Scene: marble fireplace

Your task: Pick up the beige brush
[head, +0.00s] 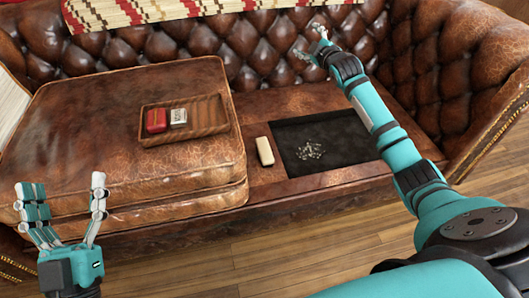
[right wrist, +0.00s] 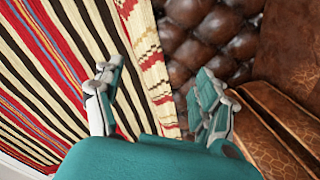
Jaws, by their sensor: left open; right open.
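The beige brush (head: 264,151) looks like a small rounded block. It lies on the brown leather seat, between the raised cushion and the dark mat. My right gripper (head: 309,43) is open and empty near the sofa's backrest, above and beyond the brush. In the right wrist view my right gripper (right wrist: 155,88) has its fingers apart, facing a striped blanket and the leather; the brush is not in that view. My left gripper (head: 67,190) is open and empty at the lower left, in front of the cushion and well left of the brush.
A tray (head: 208,114) on the raised leather cushion (head: 90,120) holds a red item (head: 156,121) and a whitish item (head: 178,117). The dark mat (head: 345,135) bears a small scatter of pale bits (head: 309,150). A striped blanket (right wrist: 60,65) drapes the backrest.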

